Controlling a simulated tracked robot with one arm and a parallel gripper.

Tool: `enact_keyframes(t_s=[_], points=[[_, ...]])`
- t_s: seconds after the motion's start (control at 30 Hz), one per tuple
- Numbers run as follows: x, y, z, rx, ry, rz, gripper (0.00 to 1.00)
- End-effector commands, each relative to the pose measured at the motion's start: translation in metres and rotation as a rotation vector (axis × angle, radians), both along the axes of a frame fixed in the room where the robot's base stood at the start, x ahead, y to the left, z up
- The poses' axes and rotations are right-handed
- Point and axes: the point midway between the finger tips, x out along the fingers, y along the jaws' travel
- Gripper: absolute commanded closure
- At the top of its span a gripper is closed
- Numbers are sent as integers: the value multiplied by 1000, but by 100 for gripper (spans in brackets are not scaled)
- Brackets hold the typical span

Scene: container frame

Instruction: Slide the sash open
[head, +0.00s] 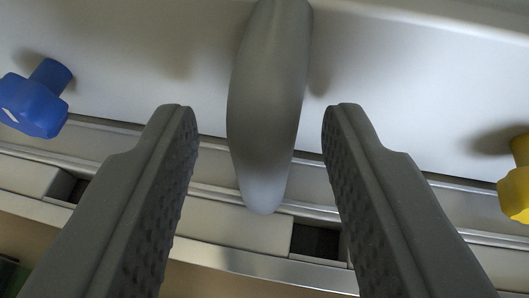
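My gripper (260,118) is open. Its two dark grey textured fingers stand on either side of a smooth grey handle (268,100), with a gap to it on both sides. The handle is long and rounded and runs from the top edge down to a tip below the fingertips' level. It stands in front of a white panel (150,50), which may be the sash; I cannot tell for sure. How the handle joins the panel is hidden.
A blue knob (38,100) is at the left and a yellow knob (518,185) at the right edge. A metal rail (225,232) with dark slots runs across below the panel. A brown surface shows at the lower left.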

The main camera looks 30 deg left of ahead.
Motion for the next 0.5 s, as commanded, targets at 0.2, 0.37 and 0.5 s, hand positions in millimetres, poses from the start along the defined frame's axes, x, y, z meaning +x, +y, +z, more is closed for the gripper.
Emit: enact_keyframes(t_s=[0.2, 0.37, 0.5], points=[[0, 0, 1, 0, -1, 0, 61], [-6, -3, 4, 0, 0, 0, 61], [-19, -10, 11, 2, -1, 0, 61]])
